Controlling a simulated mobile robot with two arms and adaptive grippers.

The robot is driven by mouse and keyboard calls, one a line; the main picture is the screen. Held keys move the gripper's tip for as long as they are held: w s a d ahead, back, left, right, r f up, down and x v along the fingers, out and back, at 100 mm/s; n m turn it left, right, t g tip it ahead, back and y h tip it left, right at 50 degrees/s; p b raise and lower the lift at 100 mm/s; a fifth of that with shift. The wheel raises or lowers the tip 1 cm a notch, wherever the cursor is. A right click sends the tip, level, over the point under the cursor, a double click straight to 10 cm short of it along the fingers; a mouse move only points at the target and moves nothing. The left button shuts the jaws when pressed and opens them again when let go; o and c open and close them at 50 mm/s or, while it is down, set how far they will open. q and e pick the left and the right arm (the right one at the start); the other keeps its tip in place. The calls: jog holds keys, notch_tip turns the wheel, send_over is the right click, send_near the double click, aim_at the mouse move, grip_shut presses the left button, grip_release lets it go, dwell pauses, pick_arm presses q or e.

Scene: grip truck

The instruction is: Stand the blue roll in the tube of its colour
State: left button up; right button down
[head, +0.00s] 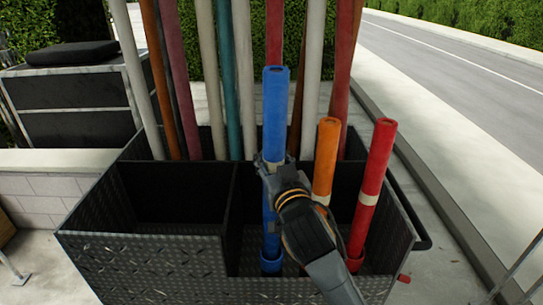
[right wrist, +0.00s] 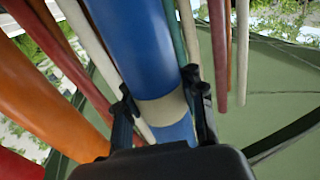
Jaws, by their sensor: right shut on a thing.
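The blue roll (head: 276,110) stands upright in the front right part of the dark bin, with a pale band round its middle. My right gripper (head: 273,164) is shut on it at the band. The right wrist view shows the fingers (right wrist: 162,98) on both sides of the blue roll (right wrist: 135,45). The roll's lower end meets the short blue tube (head: 270,265) near the bin floor; I cannot tell how deep it sits. The roll's top is higher in the picture than those of the orange and red rolls. My left gripper is not in view.
The orange roll (head: 325,155) and red roll (head: 373,180) stand close on the right, the red one in a red tube (head: 355,264). Several long poles (head: 241,75) stand behind. The bin's left compartment (head: 180,200) looks empty. A dark chest (head: 70,95) stands back left.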

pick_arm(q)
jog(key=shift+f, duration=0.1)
pick_arm(e)
notch_tip(320, 180, down, 2)
jog(key=shift+w+f+g, duration=0.15)
jog(key=shift+g, duration=0.15)
jog(key=c, duration=1.1)
grip_release()
jog(key=shift+w, duration=0.1)
jog(key=o, duration=0.3)
jog(key=shift+w+f, duration=0.1)
jog(key=shift+w, duration=0.2)
jog(key=shift+o, duration=0.4)
jog(key=shift+w, duration=0.2)
jog(key=shift+s+r, duration=0.15)
jog(key=shift+r, duration=0.05)
jog(key=shift+s, duration=0.45)
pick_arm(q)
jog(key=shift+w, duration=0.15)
pick_arm(e)
jog(key=v, duration=1.1)
